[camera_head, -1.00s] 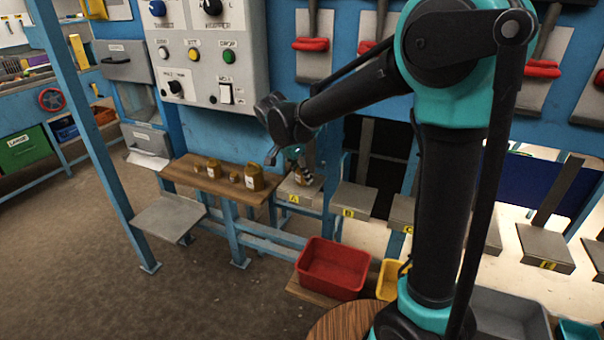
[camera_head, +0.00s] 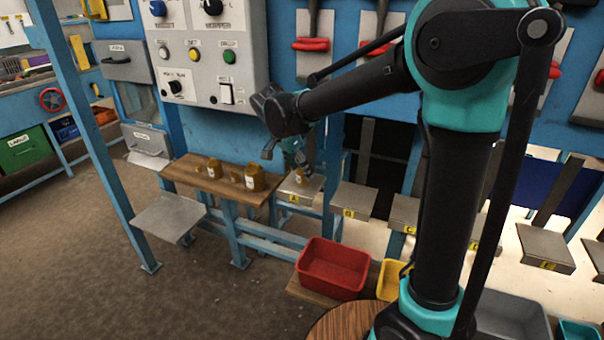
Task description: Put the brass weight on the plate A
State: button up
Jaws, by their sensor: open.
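A brass weight (camera_head: 299,177) stands on plate A (camera_head: 292,197), the grey plate with the yellow A label. My gripper (camera_head: 306,168) is open, just above and to the right of the weight. It looks apart from the weight, but the fingertips are small and dark here, so a slight touch cannot be ruled out. Several other brass weights, among them a large one (camera_head: 254,178) and a middle-sized one (camera_head: 214,169), stand on the wooden shelf (camera_head: 190,177) to the left.
Plate B (camera_head: 353,201) and further plates run to the right. A red bin (camera_head: 333,267) and a yellow bin (camera_head: 390,280) stand below. A control panel (camera_head: 208,50) hangs above the shelf. A blue post (camera_head: 95,140) stands at the left.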

jog(key=v, duration=0.9)
jog(key=shift+a+r, duration=0.15)
jog(key=shift+r, duration=0.15)
jog(key=shift+s, duration=0.15)
